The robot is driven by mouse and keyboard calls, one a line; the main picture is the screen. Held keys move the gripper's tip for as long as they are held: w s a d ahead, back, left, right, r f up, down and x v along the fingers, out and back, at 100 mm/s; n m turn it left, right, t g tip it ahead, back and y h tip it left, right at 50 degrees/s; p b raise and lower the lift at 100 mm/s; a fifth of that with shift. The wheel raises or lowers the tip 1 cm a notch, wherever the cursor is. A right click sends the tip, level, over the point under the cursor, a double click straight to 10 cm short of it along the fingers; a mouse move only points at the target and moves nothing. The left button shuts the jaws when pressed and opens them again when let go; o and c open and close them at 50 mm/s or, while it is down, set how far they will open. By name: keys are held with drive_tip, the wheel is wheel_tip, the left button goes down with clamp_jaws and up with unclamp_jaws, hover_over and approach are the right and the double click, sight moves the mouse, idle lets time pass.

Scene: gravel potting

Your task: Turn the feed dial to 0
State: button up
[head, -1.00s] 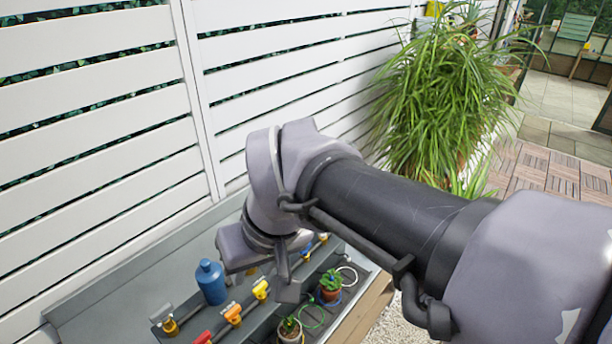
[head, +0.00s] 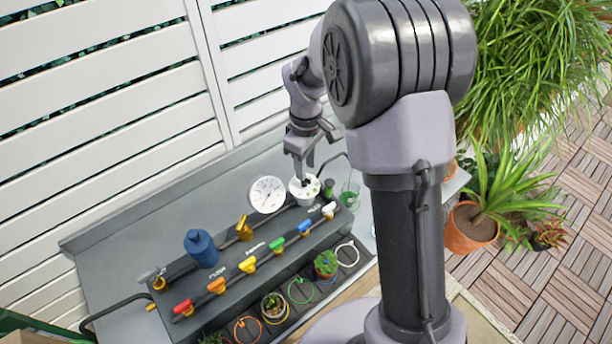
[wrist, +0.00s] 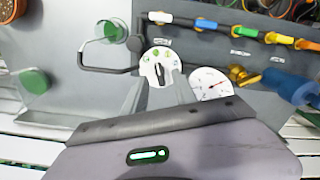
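The white round feed dial (head: 303,190) sits at the far right end of the grey panel, behind the row of valves. In the wrist view the dial (wrist: 155,60) shows green marks and a dark pointer or knob standing nearly upright in the picture. The marks are too small to read. My gripper (head: 309,167) is just above the dial, pointing down. In the wrist view the fingers of my gripper (wrist: 160,88) are spread, with the dial between them. I cannot tell whether they touch the knob.
A pressure gauge (head: 267,194) stands left of the dial. A blue bottle-shaped part (head: 201,249) and a yellow valve (head: 244,229) are nearby. Several coloured valve handles (head: 278,244) line the panel's front. A green glass (head: 349,195) and dark pipe are right of the dial.

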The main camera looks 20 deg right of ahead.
wheel_tip(320, 180, down, 4)
drive_tip(key=shift+r, duration=0.2)
clamp_jaws()
drive_tip(key=shift+r, duration=0.1)
